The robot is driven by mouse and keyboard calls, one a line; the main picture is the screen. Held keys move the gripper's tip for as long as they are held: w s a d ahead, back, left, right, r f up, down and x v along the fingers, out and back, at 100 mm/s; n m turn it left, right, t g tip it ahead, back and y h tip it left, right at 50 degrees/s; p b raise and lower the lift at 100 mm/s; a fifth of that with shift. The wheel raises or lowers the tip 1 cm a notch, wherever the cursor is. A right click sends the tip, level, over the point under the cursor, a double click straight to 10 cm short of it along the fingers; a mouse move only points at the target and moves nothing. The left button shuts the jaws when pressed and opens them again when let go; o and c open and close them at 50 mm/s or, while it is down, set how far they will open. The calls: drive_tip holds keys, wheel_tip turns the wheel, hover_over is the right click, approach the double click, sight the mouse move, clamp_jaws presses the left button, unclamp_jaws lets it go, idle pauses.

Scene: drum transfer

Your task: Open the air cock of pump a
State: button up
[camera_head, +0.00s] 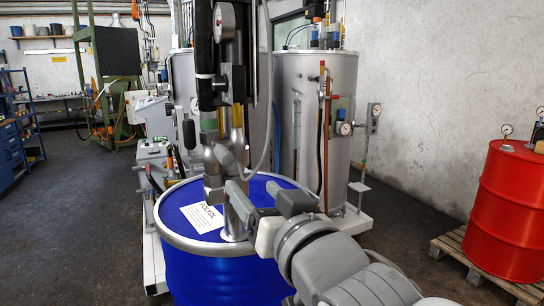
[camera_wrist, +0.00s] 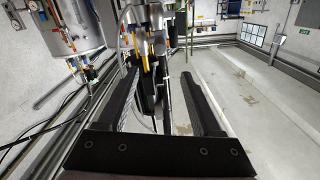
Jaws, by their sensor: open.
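A pump (camera_head: 226,90) stands upright on the blue drum (camera_head: 215,275), whose label reads POLYOL. A round gauge (camera_head: 225,21) sits near the pump's top, and a yellow part (camera_head: 238,115) shows on its body. I cannot tell for sure which part is the air cock. My gripper (camera_head: 254,192) is open and empty, low in front of the pump above the drum lid. In the wrist view, my gripper's two dark fingers (camera_wrist: 160,75) are spread apart. The pump's dark and yellow parts (camera_wrist: 148,60) show beyond and between them, with contact not visible.
A grey tank (camera_head: 305,130) with pipes and gauges stands behind the drum. A red drum (camera_head: 512,215) stands on a wooden pallet (camera_head: 458,246) at the right. A thin hose (camera_head: 268,80) hangs beside the pump. The floor between drum and pallet is clear.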

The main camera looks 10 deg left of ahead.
sight(228, 161)
drive_tip(key=p+x, duration=0.1)
drive_tip(key=x, duration=1.6)
drive_tip(key=shift+w, duration=0.1)
clamp_jaws()
idle(1.1)
